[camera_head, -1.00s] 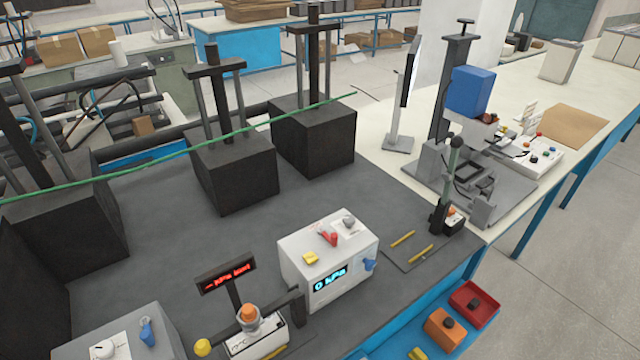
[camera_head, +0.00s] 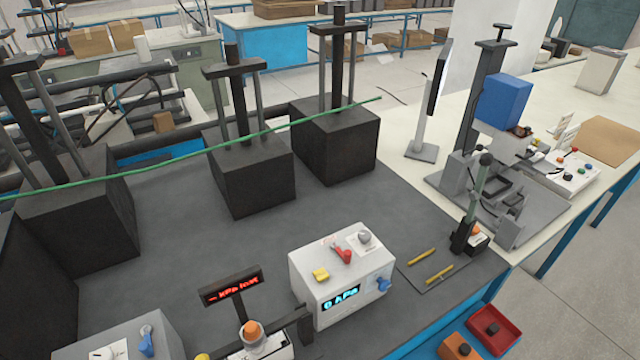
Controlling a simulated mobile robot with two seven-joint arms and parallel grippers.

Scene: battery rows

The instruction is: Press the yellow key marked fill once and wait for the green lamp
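A white box (camera_head: 310,289) stands on the dark bench mat at the lower middle, with a small yellow key (camera_head: 320,274) on its top. Any marking on the key is too small to read. Its front display (camera_head: 341,299) glows blue and appears to read 0 kPa. A red lever (camera_head: 343,254) and a grey knob (camera_head: 364,237) are also on top, and a blue knob (camera_head: 383,284) is on its right side. I see no lit green lamp on this box. Neither of my grippers is in view.
A red-lettered display (camera_head: 231,286) on a post and an orange-topped part (camera_head: 252,331) stand left of the box. Yellow rods (camera_head: 439,274) lie on its right. Black blocks (camera_head: 253,183) stand behind, a green line crossing them. A press (camera_head: 474,110) stands at right.

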